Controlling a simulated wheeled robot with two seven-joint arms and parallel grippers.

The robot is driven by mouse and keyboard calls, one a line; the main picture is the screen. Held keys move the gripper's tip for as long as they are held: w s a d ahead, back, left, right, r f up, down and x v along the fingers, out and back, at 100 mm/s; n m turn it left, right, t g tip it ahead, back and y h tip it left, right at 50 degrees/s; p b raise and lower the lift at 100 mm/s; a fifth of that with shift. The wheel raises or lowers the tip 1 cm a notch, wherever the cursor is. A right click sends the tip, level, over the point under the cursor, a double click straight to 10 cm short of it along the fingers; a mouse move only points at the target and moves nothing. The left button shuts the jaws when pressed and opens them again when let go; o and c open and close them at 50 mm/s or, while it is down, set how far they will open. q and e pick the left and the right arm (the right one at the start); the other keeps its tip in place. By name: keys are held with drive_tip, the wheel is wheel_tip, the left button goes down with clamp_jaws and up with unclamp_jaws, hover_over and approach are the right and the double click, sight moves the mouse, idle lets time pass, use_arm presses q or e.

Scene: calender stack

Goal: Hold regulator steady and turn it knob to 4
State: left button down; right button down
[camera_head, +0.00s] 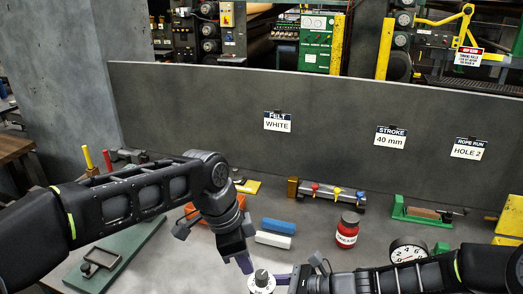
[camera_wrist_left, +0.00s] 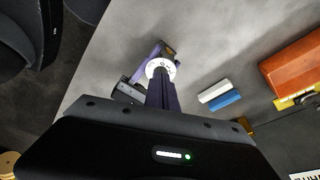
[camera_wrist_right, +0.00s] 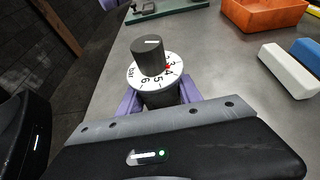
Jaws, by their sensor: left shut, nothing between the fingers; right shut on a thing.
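The regulator has a dark round knob (camera_wrist_right: 148,55) above a white dial (camera_wrist_right: 137,78) with black numbers, 3 to 6 visible, and "bar". A small red mark sits by the 3 and 4; a white line crosses the knob's top. The regulator also shows in the head view (camera_head: 262,281) at the bottom edge. My right gripper (camera_wrist_right: 160,100) is shut on the regulator's body below the dial. My left gripper (camera_head: 247,265) is shut and empty, just left of and above the knob. In the left wrist view its fingers (camera_wrist_left: 160,92) overlap the dial (camera_wrist_left: 160,69), hiding part of it.
Blue and white blocks (camera_head: 279,226) (camera_head: 273,240) lie behind the regulator, with an orange bin (camera_head: 215,212) beyond. A red jar (camera_head: 347,230) and a round gauge (camera_head: 408,250) stand right. A green plate (camera_head: 112,262) lies left. A grey panel (camera_head: 200,115) closes the back.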

use_arm(q)
drive_tip(key=shift+f, duration=1.9)
drive_tip(key=shift+w+d, duration=0.1)
drive_tip(key=shift+d, duration=0.2)
drive_tip(key=shift+w, duration=0.35)
use_arm(e)
drive_tip(key=shift+s+a, duration=0.1)
use_arm(q)
drive_tip(key=shift+a, duration=0.4)
drive_tip(key=shift+s, duration=0.1)
drive_tip(key=shift+a+r, duration=0.1)
wheel_tip(320, 180, up, 6)
drive_tip(key=shift+f, duration=0.1)
